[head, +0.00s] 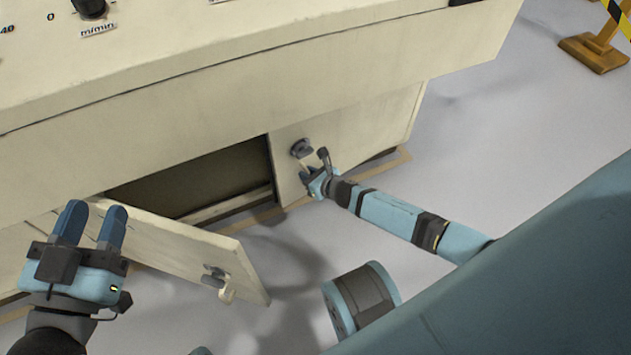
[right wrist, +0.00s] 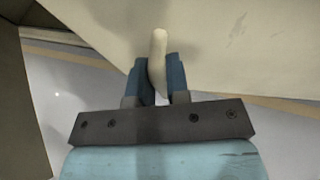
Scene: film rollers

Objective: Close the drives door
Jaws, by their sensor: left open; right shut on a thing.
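The cream machine (head: 200,90) has a low dark opening (head: 200,178) with two door leaves. The left leaf (head: 190,245) stands swung outward, with its grey latch and pale handle (head: 218,282) near its free end. The right leaf (head: 350,130) is right of the opening, about in line with the front; I cannot tell if it is fully flush. My right gripper (head: 314,180) is at this leaf, shut on its pale handle (right wrist: 159,45); its fingers show in the right wrist view (right wrist: 159,78). My left gripper (head: 96,212) is open and empty above the left leaf's hinge side.
The machine's upper body overhangs the doors, with a black knob (head: 90,8) on top. Grey floor (head: 480,130) is clear to the right. A yellow barrier foot (head: 593,52) stands at the far right. Tan strips edge the machine's base.

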